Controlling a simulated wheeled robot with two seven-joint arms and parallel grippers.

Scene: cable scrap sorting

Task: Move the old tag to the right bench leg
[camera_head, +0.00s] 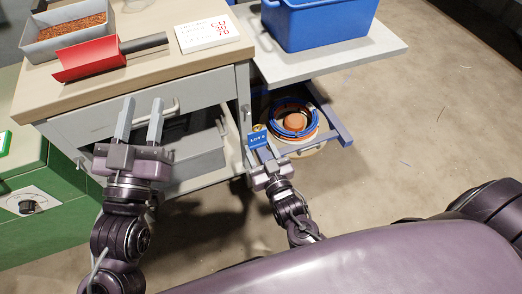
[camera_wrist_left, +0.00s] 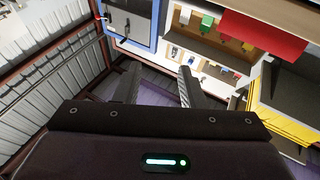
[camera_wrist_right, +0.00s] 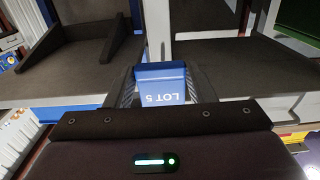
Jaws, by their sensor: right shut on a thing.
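The old tag (camera_head: 258,139) is a small blue plate reading LOT with a digit. My right gripper (camera_head: 262,148) is shut on it, low beside the bench's right front. In the right wrist view the tag (camera_wrist_right: 160,82) sits upright between the fingers, its text upside down. The grey right bench leg (camera_head: 244,98) stands just behind and above the tag in the head view; I cannot tell whether they touch. My left gripper (camera_head: 140,118) is open and empty in front of the bench drawer; its spread fingers also show in the left wrist view (camera_wrist_left: 160,85).
A blue bin (camera_head: 320,25) stands on the side shelf (camera_head: 345,62). Beneath it lie coiled cables (camera_head: 293,120). The bench top (camera_head: 160,65) holds a grey tray (camera_head: 62,38), a red scoop (camera_head: 92,60) and a white sign (camera_head: 208,34). A green cabinet (camera_head: 50,215) stands at left. Floor at right is clear.

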